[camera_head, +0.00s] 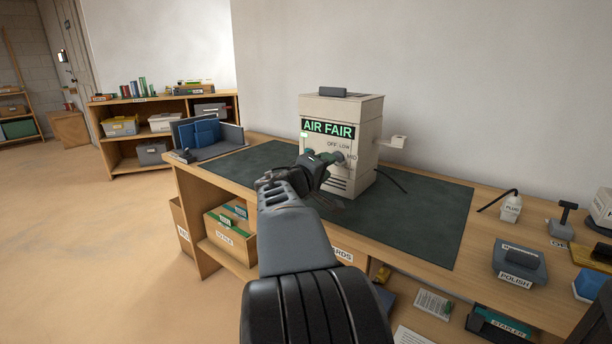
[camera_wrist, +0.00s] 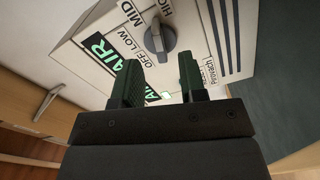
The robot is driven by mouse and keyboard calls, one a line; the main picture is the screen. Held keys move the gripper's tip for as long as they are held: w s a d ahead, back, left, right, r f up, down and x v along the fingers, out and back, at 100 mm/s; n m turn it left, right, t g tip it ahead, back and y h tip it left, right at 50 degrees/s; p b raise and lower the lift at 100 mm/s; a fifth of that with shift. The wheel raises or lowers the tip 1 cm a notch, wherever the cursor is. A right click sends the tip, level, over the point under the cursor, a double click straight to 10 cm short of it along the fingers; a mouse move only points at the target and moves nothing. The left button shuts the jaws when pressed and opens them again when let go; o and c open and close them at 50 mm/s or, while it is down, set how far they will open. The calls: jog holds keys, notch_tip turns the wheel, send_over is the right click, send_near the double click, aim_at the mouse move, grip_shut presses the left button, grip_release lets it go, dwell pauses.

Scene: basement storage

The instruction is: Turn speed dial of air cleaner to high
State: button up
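The air cleaner is a cream box (camera_head: 341,113) with a green-on-black AIR FAIR label, standing on a dark mat. Its grey speed dial (camera_wrist: 160,40) shows in the wrist view, with OFF, LOW, MID and a partly cut-off HIGH label around it. The dial's raised grip runs roughly up and down in that view; I cannot tell which setting it marks. My gripper (camera_head: 323,162) is in front of the box face and hides part of the dial area in the head view. In the wrist view my gripper (camera_wrist: 160,80) has its two fingers apart, with nothing between them, just short of the dial.
The dark mat (camera_head: 425,217) is clear to the right of the air cleaner. A blue folder holder (camera_head: 205,135) stands left of it. A plug (camera_head: 511,207) and a polish box (camera_head: 518,262) lie to the right.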

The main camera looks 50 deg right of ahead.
jog(key=a+p, duration=0.1)
jog(key=a, duration=0.9)
jog(key=shift+a, duration=0.35)
jog(key=shift+r+p, duration=0.15)
jog(key=shift+p, duration=0.2)
